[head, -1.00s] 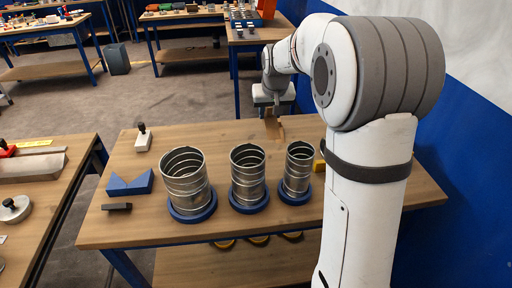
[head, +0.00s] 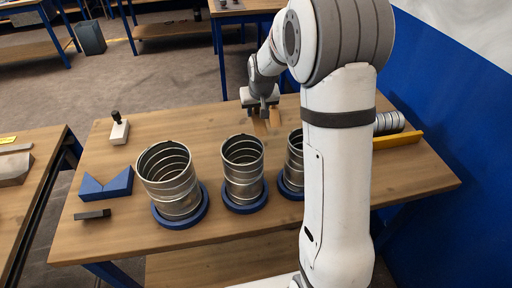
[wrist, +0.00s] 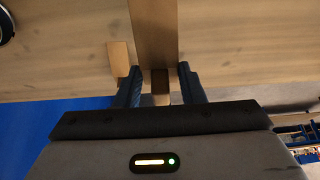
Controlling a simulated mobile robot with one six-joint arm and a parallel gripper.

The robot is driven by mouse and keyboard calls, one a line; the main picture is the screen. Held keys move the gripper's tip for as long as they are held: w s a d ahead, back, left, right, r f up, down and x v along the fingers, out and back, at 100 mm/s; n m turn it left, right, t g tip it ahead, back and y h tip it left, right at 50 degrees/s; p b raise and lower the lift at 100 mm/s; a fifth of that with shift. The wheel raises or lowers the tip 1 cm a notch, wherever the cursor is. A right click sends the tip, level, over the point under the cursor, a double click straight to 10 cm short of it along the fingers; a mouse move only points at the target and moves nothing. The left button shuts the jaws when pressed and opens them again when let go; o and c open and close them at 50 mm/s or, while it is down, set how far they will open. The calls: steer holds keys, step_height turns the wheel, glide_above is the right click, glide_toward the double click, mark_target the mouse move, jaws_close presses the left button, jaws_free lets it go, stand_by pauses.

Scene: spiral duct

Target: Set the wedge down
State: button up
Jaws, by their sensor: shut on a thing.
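My gripper (head: 262,110) is over the far part of the wooden table, behind the metal ducts. In the wrist view its two dark fingers (wrist: 162,88) are shut on a wooden piece, the wedge (wrist: 160,80), which looks dark brown between them. A long light-brown strip (wrist: 154,32) runs from there to the top edge; I cannot tell if it is the same piece. A small wooden block (wrist: 118,58) lies beside it on the left. In the head view wood shows under the gripper (head: 274,119). Whether the wedge touches the tabletop is unclear.
Several spiral metal ducts stand in blue rings (head: 246,198) along the front of the table (head: 220,237). A blue V-block (head: 106,186), a dark bar (head: 92,214) and a white block with a black knob (head: 119,130) are at left. A yellow bar (head: 398,141) lies at right.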

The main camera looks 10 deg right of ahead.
step_height(320, 180, down, 10)
steer(key=shift+s+r+p, duration=0.1)
steer(key=shift+s+p, duration=0.05)
steer(key=shift+p, duration=0.85)
steer(key=o, duration=0.5)
steer(key=shift+f, duration=0.2)
steer(key=o, duration=0.5)
steer(key=shift+r, duration=0.1)
